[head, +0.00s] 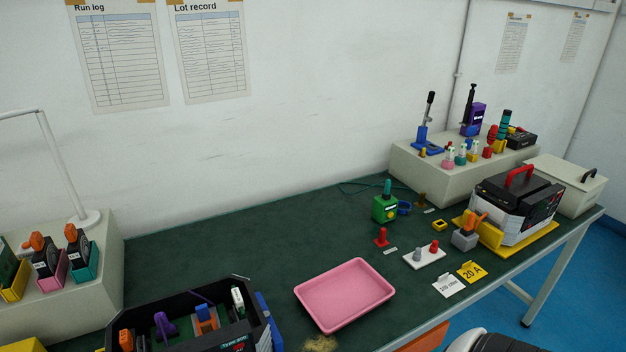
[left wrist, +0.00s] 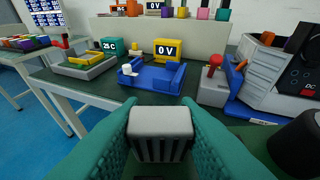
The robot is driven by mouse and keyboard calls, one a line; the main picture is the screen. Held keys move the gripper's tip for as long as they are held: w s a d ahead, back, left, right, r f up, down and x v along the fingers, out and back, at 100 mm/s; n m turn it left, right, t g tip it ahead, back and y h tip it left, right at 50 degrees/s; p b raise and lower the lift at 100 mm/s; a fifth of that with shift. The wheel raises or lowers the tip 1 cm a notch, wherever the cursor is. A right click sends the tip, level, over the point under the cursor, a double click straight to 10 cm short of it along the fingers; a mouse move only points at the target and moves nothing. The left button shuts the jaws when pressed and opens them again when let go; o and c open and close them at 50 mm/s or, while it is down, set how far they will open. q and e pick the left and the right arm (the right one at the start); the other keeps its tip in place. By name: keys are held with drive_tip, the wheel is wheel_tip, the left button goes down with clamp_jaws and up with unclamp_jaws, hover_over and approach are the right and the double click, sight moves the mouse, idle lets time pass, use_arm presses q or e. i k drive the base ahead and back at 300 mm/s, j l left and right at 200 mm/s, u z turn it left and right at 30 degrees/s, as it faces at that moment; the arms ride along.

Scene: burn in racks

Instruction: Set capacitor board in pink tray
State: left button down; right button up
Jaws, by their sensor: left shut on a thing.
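The pink tray (head: 345,292) lies empty on the green bench top near its front edge in the head view. My left gripper (left wrist: 160,135) shows in the left wrist view with two teal fingers. It is shut on a grey ribbed block (left wrist: 160,122), seen from its end. I cannot tell whether this block is the capacitor board. The left gripper does not show in the head view, so its distance from the tray cannot be seen. My right gripper is in neither view.
A black bin (head: 262,322) with several coloured parts stands left of the tray. In the left wrist view, a blue fixture (left wrist: 152,78) and a grey machine (left wrist: 262,75) stand ahead.

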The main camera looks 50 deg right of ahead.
sight(344, 296)
drive_tip(key=l, duration=1.05)
drive_tip(key=k+l, duration=0.1)
drive_tip(key=l, duration=2)
drive_tip(key=k, duration=0.05)
